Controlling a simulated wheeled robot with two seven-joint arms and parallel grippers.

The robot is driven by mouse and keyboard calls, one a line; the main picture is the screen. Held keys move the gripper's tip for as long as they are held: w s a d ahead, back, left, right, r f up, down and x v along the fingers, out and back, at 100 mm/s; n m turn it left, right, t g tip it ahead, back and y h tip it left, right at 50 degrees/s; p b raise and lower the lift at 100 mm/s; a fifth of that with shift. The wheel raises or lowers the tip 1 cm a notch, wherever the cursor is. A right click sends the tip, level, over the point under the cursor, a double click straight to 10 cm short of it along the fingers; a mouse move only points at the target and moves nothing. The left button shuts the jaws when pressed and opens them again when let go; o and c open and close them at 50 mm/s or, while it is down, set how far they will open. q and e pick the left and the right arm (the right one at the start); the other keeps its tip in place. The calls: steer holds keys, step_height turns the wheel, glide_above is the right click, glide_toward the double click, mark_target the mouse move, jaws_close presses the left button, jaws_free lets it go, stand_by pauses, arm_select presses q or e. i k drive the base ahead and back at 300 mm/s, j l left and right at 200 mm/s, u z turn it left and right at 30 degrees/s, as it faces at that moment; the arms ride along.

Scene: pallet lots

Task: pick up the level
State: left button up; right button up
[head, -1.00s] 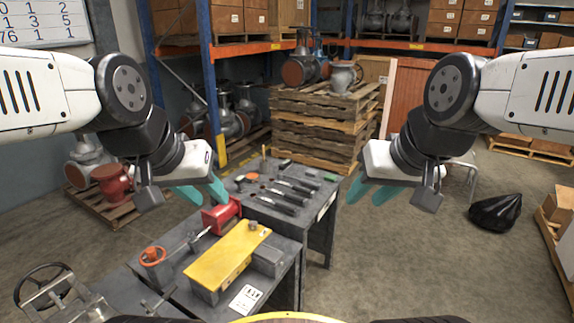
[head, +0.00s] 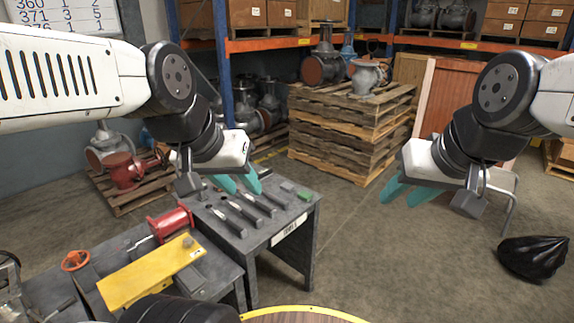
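No thing in the head view is clearly recognisable as the level. Several dark, slim hand tools (head: 262,204) lie side by side on a grey table (head: 278,239), with a small green piece (head: 304,195) near its far right corner. These are too small to name surely. My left gripper (head: 237,184) hangs in front of the table's far left part, its teal fingers apart and nothing visible between them; it hides part of the tabletop. My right gripper (head: 408,194) is over the floor to the right of the table, fingers apart and empty.
A nearer bench holds a yellow block (head: 150,272), a red flanged part (head: 172,222) and an orange handwheel (head: 75,260). Stacked wooden pallets (head: 345,135) stand behind.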

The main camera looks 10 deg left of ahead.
mark_target(265, 173)
steer(key=i+l+u, duration=0.15)
steer(key=i+l, duration=0.75)
steer(key=i+j, duration=0.1)
steer(key=i, duration=0.35)
steer(key=i+j+u, duration=0.1)
steer(key=i, duration=0.35)
